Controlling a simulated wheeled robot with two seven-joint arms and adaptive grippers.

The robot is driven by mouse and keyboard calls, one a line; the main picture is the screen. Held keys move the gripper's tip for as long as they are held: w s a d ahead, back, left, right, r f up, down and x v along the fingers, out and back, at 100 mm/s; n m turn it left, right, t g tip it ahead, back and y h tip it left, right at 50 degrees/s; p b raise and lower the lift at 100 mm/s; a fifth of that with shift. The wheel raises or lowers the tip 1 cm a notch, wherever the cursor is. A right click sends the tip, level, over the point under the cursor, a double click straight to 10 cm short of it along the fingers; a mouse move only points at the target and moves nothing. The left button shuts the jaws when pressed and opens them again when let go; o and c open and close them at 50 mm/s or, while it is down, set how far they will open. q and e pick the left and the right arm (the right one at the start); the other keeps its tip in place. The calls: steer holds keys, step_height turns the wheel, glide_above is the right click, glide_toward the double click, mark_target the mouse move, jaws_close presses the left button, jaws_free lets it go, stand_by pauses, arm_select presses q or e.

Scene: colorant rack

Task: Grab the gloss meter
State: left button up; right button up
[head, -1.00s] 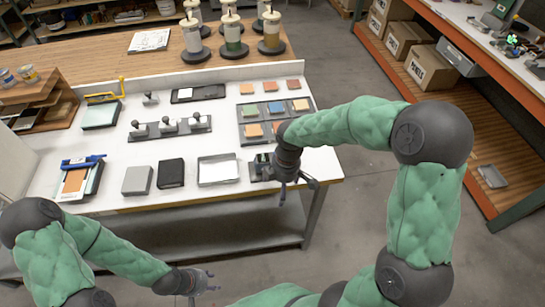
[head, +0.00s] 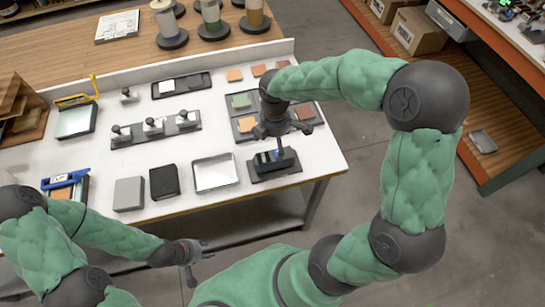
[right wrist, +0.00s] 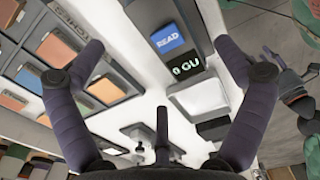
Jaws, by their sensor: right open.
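The gloss meter (head: 265,157) is a dark block with a small lit display, on a dark base (head: 276,175) at the table's front right. In the right wrist view the gloss meter (right wrist: 172,40) shows a blue READ label and a "0 GU" readout. My right gripper (head: 284,142) is open just above and behind it, pointing down. In the right wrist view its two fingers (right wrist: 165,55) are spread on either side of the meter, with gaps and nothing held. My left gripper (head: 200,262) is empty in front of the table, its fingers apart.
Left of the meter are a white tray (head: 234,178), a black block (head: 164,182) and a grey block (head: 128,194). Behind it is a rack of coloured tiles (head: 243,128). Further left is a stand with several black-handled pieces (head: 160,140).

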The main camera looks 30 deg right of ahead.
mark_target(273, 151)
steer(key=shift+s+f, duration=0.1)
steer(key=shift+f, duration=0.65)
steer(key=shift+w+f, duration=0.2)
steer(key=shift+f, duration=0.4)
steer(key=f, duration=0.1)
steer(key=f+b, duration=0.1)
steer(key=f, duration=0.2)
steer(key=shift+s+a+f+b, duration=0.15)
steer(key=shift+s+a+b, duration=0.05)
steer(key=shift+a+b, duration=0.15)
steer(key=shift+d+f, duration=0.1)
steer(key=shift+f, duration=0.35)
steer(key=shift+r, duration=0.1)
steer(key=c, duration=1.6)
